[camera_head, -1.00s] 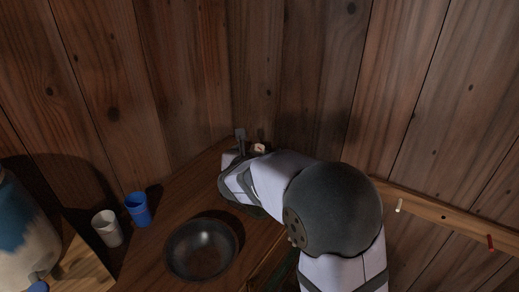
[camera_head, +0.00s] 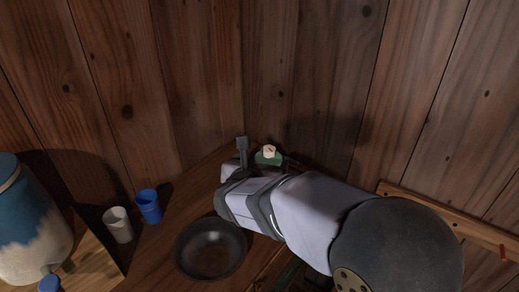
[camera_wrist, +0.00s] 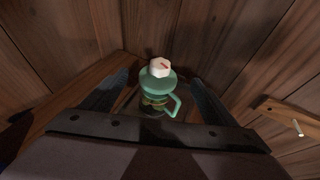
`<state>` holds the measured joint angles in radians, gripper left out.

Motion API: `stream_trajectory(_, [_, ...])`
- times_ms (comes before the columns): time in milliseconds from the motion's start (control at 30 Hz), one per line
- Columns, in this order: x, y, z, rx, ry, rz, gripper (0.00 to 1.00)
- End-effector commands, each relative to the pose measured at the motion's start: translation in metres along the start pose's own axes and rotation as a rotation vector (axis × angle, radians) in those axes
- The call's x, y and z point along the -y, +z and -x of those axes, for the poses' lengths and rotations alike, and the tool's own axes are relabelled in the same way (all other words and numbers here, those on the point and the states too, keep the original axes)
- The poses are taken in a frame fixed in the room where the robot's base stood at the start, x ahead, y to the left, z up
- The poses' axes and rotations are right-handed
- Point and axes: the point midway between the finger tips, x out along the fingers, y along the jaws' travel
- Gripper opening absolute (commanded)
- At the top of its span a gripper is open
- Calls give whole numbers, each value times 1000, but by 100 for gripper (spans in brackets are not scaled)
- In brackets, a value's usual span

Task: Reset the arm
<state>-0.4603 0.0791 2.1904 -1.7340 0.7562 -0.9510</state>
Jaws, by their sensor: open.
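My arm reaches over the wooden corner shelf from the lower right in the head view, and one grey finger of my gripper (camera_head: 241,152) shows at its far end. In the wrist view my gripper (camera_wrist: 159,80) is open, with a dark finger on each side. A green handled vessel (camera_wrist: 157,84) with a white knob-like piece (camera_wrist: 160,67) on top appears between the fingers, with gaps on both sides. In the head view the green vessel (camera_head: 266,160) shows just beyond my arm; its lower part is hidden.
A dark bowl (camera_head: 210,250), a blue cup (camera_head: 149,207) and a white cup (camera_head: 118,225) stand left of my arm. A large blue and cream jar (camera_head: 30,225) is at the far left. Plank walls close off the back. A peg rail (camera_head: 450,220) runs along the right wall.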

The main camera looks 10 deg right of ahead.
Motion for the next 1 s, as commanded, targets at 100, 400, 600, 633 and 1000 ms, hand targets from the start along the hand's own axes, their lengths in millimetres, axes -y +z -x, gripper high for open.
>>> stream_trajectory(100, [1, 0, 0, -2, -2, -5, 81])
stream_trajectory(400, [59, -10, 11, -133, -166, -314, 81])
stream_trajectory(600, [129, -40, 50, -283, -458, -822, 81])
stream_trajectory(633, [137, -45, 58, -301, -510, -907, 81])
stream_trajectory(1000, [172, -92, 172, -358, -1193, -1897, 81])
